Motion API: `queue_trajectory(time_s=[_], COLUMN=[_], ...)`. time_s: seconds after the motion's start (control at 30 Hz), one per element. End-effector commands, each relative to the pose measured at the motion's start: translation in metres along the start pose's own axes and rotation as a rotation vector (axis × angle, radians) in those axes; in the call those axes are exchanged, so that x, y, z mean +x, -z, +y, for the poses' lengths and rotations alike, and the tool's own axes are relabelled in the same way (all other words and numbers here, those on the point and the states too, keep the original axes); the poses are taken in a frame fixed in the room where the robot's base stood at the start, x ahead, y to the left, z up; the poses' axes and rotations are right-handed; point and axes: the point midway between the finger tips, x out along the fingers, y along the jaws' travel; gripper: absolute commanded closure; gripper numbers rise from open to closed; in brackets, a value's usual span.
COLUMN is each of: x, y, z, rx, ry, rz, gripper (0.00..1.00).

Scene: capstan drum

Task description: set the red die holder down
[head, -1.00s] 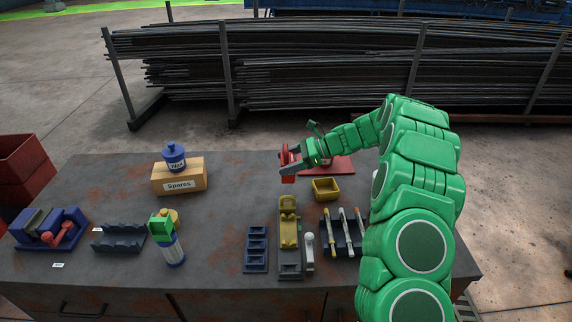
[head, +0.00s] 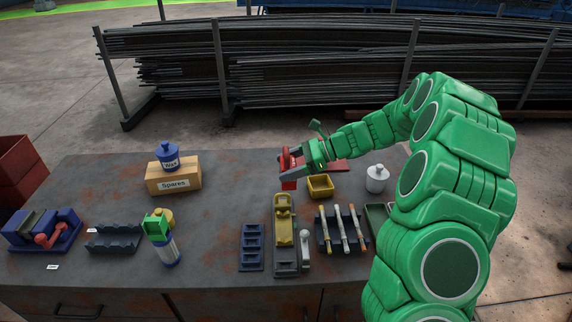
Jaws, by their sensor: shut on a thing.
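The red die holder (head: 289,183) is a small red piece at the back middle of the table in the head view. My gripper (head: 289,167) is shut on it, with a grey finger showing beside it. The holder is just left of the yellow tray. I cannot tell whether its underside touches the table. Part of the holder is hidden by my gripper. A flat red mat (head: 338,166) lies behind and to the right, partly covered by my arm.
A yellow tray (head: 320,187) stands close to the right of my gripper. A yellow tool (head: 284,230), a dark slotted rack (head: 252,246) and a rack of rods (head: 340,232) stand in front. A Spares box (head: 173,184) is at left. Bare table (head: 235,190) lies between.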

Motion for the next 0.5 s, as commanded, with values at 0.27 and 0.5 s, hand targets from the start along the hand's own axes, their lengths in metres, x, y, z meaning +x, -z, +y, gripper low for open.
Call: queue_trajectory(time_s=[0.27, 0.5], x=[0.006, 0.031], y=[-0.005, -0.01], z=[0.013, 0.036], rx=[0.006, 0.028], ry=[0.016, 0.056], rz=[-0.007, -0.011], gripper=[1.0, 1.0])
